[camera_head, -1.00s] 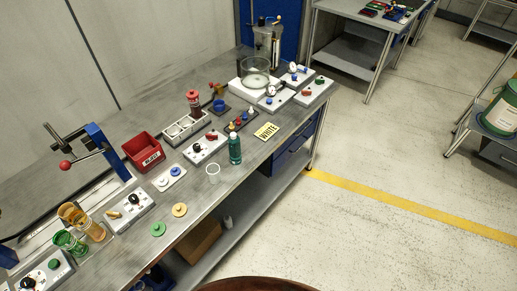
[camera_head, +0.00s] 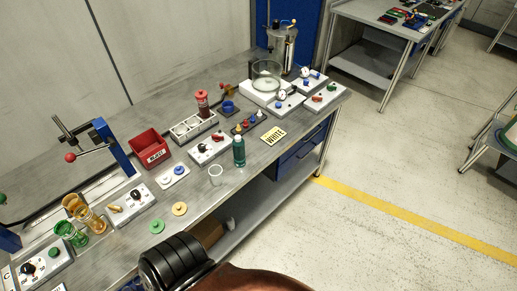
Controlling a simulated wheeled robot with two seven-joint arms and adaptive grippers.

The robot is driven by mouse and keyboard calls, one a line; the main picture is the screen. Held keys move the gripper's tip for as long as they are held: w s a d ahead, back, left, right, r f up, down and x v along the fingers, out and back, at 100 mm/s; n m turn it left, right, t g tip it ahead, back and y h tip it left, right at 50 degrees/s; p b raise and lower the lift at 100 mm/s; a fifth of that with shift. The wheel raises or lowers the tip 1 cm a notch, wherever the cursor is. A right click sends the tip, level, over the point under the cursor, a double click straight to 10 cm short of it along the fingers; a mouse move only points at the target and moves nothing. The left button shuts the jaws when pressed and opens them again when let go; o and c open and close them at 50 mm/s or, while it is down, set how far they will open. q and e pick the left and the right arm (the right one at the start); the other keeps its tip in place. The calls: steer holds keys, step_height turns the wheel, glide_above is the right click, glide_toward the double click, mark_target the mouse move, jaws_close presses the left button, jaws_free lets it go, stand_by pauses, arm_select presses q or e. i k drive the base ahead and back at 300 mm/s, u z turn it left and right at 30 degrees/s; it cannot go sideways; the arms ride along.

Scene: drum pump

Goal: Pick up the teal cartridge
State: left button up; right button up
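The teal cartridge (camera_head: 239,152) stands upright on the grey workbench (camera_head: 205,200), near its front edge. A red cartridge (camera_head: 202,103) stands farther back at a grey rack with round wells (camera_head: 194,127). Neither of my grippers is in view.
A red bin (camera_head: 150,149), switch boxes (camera_head: 209,148), a glass dish (camera_head: 266,75) and a lever press (camera_head: 113,148) crowd the bench. Green (camera_head: 156,226) and yellow discs (camera_head: 179,209) lie near its front edge. A brown and black ribbed part, probably mine, covers the bottom middle.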

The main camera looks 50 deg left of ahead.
mark_target(238, 148)
steer(key=u, duration=0.05)
steer(key=i, duration=0.55)
steer(key=u, duration=2.5)
